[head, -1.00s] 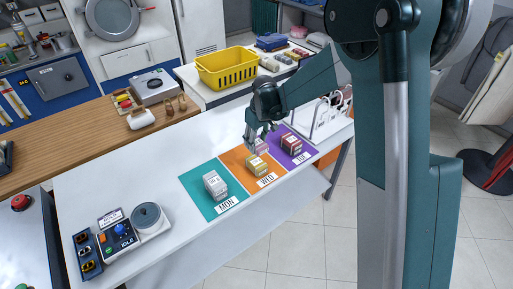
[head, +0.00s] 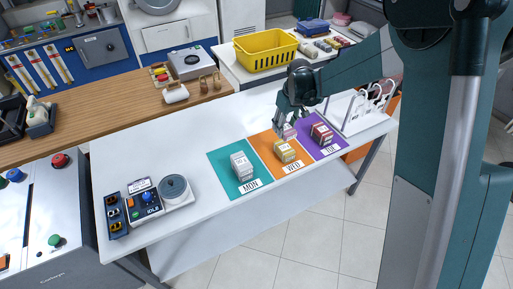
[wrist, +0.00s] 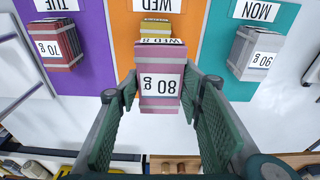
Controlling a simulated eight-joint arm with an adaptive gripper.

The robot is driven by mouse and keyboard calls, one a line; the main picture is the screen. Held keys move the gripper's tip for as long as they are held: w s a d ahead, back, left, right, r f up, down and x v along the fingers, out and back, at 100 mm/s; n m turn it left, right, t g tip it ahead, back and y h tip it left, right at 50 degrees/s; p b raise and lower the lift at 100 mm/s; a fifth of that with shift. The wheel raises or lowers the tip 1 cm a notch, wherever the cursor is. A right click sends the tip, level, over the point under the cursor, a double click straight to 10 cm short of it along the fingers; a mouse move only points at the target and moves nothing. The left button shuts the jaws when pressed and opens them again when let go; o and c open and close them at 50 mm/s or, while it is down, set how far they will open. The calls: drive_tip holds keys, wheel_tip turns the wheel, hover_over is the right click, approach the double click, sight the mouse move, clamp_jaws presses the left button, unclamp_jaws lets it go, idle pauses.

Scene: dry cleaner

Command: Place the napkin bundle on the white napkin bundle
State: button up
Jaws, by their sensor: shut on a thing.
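A pink napkin bundle (wrist: 160,82) with an "80 g" label is between the fingers of my gripper (wrist: 158,92), which is shut on it. In the head view, my gripper (head: 286,122) is over the back of the orange WED mat, and the pink bundle (head: 289,131) shows partly behind the fingers. The white napkin bundle (head: 241,165) stands on the teal MON mat, left of my gripper; it also shows in the wrist view (wrist: 255,52), at upper right. Whether the pink bundle touches the mat is unclear.
A yellow bundle (head: 286,151) stands on the orange mat (head: 265,145), close to the held one. A red bundle (head: 321,134) stands on the purple TUE mat (head: 333,146). A white rack (head: 365,108) stands at right. The table left of the teal mat (head: 222,170) is clear up to a scale (head: 175,188).

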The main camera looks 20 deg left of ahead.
wheel_tip(320, 180, up, 3)
drive_tip(key=p, duration=0.3)
hover_over(241, 160)
drive_tip(key=shift+s+d, duration=0.15)
drive_tip(key=shift+s, duration=0.1)
drive_tip(key=shift+f, duration=3.1)
drive_tip(key=shift+f, duration=1.85)
drive_tip(key=shift+f+b, duration=0.15)
drive_tip(key=shift+b, duration=0.2)
drive_tip(key=o, duration=0.9)
